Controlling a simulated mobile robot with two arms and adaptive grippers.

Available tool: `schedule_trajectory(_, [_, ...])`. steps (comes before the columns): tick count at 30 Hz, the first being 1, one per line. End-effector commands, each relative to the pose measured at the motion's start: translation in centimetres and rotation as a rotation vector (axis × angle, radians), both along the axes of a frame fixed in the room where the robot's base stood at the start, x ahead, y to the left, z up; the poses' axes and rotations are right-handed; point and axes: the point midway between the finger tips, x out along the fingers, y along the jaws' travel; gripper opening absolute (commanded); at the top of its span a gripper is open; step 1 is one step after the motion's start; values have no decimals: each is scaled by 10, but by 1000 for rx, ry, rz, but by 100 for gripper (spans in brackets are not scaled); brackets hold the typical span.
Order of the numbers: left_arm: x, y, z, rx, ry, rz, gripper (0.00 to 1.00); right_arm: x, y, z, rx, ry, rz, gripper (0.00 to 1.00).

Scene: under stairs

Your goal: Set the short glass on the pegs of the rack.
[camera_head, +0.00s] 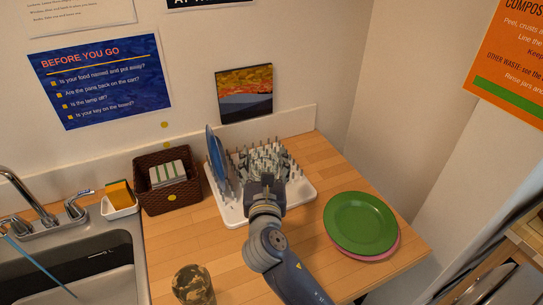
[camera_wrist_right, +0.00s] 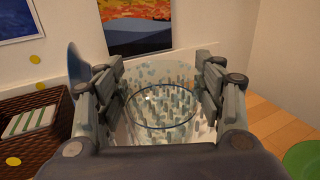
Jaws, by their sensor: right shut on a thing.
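The rack (camera_head: 305,190) is a white tray with rows of upright pegs, standing on the wooden counter near the wall. My right gripper (camera_head: 265,170) is over the middle of the rack. In the right wrist view it (camera_wrist_right: 163,82) is shut on the short glass (camera_wrist_right: 162,118), which is clear with a dark blue rim. The glass appears upright, and the pegs show through and around it. I cannot tell whether its base touches the pegs. In the head view my gripper mostly hides the glass. My left gripper is not in view.
A blue plate (camera_head: 213,152) stands on edge at the rack's left side. A brown basket (camera_head: 161,203) is left of it. Green (camera_head: 360,222) and pink (camera_head: 385,250) plates are stacked at the right. A camouflage-patterned cup (camera_head: 193,287) stands at the front. The sink is at the left.

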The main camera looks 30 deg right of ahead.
Motion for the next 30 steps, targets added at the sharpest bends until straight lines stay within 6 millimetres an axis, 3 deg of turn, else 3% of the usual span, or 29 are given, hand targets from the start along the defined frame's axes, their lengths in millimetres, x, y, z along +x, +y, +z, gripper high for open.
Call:
schedule_trajectory(3, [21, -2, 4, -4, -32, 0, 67, 10, -3, 4, -3, -1, -7, 6])
schedule_trajectory(6, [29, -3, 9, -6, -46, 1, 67, 25, -14, 4, -4, 0, -9, 6])
schedule_trajectory(15, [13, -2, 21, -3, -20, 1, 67, 91, -59, -3, -3, -2, -9, 6])
schedule_trajectory(21, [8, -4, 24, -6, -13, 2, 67, 124, -83, -9, -3, -1, -8, 6])
schedule_trajectory(27, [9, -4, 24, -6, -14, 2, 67, 136, -91, -13, -1, -2, -5, 6])
schedule_trajectory(30, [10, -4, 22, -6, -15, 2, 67, 137, -91, -27, 1, 3, -7, 6])
